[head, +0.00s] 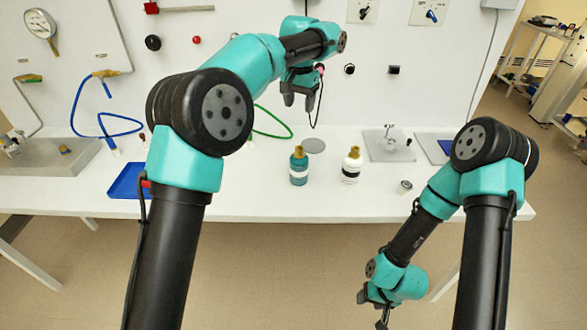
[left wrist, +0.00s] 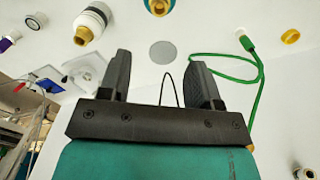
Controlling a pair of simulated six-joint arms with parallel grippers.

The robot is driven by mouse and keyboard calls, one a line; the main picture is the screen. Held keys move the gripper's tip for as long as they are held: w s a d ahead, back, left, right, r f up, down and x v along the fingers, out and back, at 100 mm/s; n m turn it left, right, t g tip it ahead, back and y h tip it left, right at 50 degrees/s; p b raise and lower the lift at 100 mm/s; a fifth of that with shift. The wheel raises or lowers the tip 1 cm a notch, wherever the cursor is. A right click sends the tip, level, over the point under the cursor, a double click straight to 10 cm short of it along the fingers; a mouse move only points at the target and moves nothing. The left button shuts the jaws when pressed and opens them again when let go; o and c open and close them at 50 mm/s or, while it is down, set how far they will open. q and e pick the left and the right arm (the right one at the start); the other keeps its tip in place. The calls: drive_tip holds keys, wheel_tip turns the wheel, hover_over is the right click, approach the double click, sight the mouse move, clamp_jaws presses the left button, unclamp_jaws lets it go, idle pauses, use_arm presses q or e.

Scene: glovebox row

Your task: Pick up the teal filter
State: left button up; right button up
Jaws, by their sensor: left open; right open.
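The teal filter (head: 299,169) stands upright on the white bench in the head view, with a brass-coloured top. In the left wrist view only its brass top and a teal sliver (left wrist: 159,6) show at the top edge, cut off by the frame. My left gripper (head: 299,98) is open and empty, raised above and behind the teal filter near the wall panel. Its two spread fingers also show in the left wrist view (left wrist: 160,65). My right gripper (head: 380,316) is open, low in front of the bench, partly cut off by the bottom edge.
A white filter (head: 351,168) with a brass top stands right of the teal one. A grey disc (head: 314,145) lies behind them, with a green hose (head: 272,133) to its left. A blue tray (head: 127,181) lies at left. A small metal cup (head: 405,187) stands at right.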

use_arm(q)
drive_tip(key=shift+a+r, duration=0.1)
drive_tip(key=shift+r, duration=0.1)
drive_tip(key=shift+f, duration=0.1)
hover_over(298, 154)
drive_tip(key=w, duration=0.1)
wheel_tip(298, 154, down, 12)
drive_tip(key=shift+f, duration=0.1)
idle(0.5)
drive_tip(key=shift+s+f, duration=0.1)
drive_tip(key=shift+f, duration=2.45)
drive_tip(key=shift+c, duration=0.4)
clamp_jaws()
